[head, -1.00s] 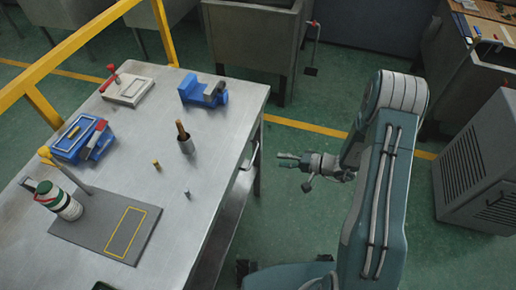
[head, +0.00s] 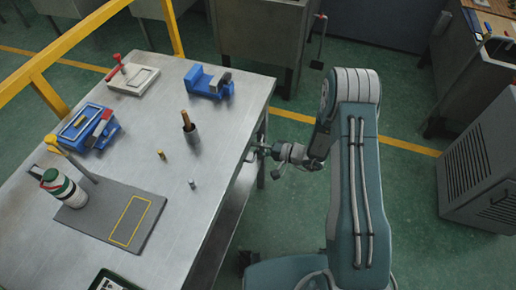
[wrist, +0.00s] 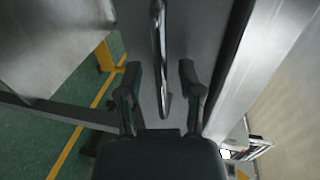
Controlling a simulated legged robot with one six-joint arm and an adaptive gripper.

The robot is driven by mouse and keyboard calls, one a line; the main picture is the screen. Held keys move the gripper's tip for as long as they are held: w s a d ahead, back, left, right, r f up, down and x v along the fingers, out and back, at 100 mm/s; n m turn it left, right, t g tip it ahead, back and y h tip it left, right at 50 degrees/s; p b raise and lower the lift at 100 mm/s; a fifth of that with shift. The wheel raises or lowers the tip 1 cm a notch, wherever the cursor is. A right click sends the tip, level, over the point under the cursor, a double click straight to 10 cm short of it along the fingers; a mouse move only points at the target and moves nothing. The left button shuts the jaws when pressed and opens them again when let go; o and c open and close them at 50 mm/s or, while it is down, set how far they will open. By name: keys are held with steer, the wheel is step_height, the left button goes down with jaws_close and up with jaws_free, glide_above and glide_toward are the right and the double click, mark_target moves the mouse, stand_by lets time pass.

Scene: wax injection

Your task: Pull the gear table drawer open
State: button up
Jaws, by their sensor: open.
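The gear table (head: 165,200) is a grey metal table filling the left of the head view. Its drawer front (wrist: 195,50) faces my gripper in the wrist view, with a shiny bar handle (wrist: 158,60) standing out from it. My gripper (wrist: 160,82) is open, with one finger on each side of the handle's lower part. I cannot tell whether the fingers touch it. In the head view my gripper (head: 262,150) is at the table's right edge, and the handle is mostly hidden there. The drawer looks shut.
A grey cabinet (head: 480,165) stands at right. Green floor between is free.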

jaws_close()
steer(key=f+v, duration=0.2)
steer(key=v, duration=0.9)
steer(key=d+f+v, duration=0.1)
steer(key=f+v, duration=0.1)
steer(key=v, duration=0.9)
steer(key=shift+s+f, duration=0.3)
steer(key=shift+f, duration=0.15)
steer(key=shift+d, duration=0.1)
steer(key=shift+c, duration=0.3)
jaws_free()
steer(key=shift+o, duration=0.3)
steer(key=shift+w, duration=0.1)
steer(key=shift+r, duration=0.1)
